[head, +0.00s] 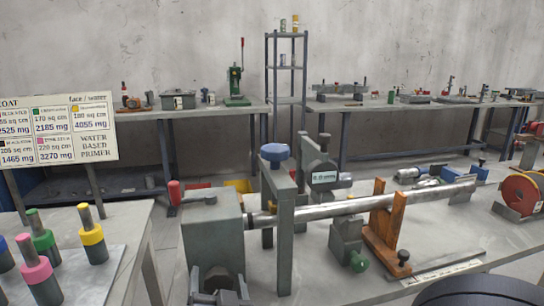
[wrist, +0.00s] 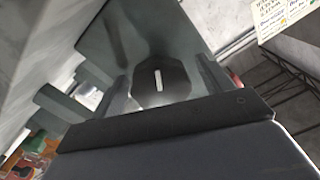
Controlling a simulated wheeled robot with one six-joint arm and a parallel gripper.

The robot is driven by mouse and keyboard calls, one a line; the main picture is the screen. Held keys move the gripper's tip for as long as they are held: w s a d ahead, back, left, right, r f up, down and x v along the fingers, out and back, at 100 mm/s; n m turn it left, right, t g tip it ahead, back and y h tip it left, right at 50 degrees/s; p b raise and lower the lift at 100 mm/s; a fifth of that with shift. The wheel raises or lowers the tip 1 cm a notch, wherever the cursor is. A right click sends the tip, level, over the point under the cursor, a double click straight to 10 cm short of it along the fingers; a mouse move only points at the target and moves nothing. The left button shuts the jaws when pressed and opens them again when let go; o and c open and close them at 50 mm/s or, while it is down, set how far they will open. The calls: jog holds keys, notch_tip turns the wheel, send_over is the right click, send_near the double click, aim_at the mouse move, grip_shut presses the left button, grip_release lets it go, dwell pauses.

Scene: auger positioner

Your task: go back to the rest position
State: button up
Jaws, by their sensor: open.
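My gripper (wrist: 162,88) is open in the wrist view, with a grey finger on each side of a dark eight-sided piece (wrist: 160,84) that has a pale slot. Whether the fingers touch that piece cannot be told. In the head view, a dark part of my gripper (head: 218,297) shows at the bottom edge, in front of the grey box (head: 212,238) of the auger positioner. A long metal auger shaft (head: 340,208) runs right from the box. It passes a grey clamp frame with a blue knob (head: 275,152) and an orange stand (head: 384,225).
A dark rounded part of my own arm fills the lower right corner. A red reel (head: 522,192) stands at the right. Benches with tools line the back wall.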

jog(key=n+p, duration=0.4)
jog(key=shift+d+r+n+p, duration=0.1)
jog(key=shift+r+n+p, duration=0.05)
jog(key=shift+n+p, duration=0.2)
jog(key=shift+s, duration=0.35)
jog(key=shift+s+d, duration=0.2)
jog(key=shift+s, duration=0.45)
jog(key=shift+d, duration=0.1)
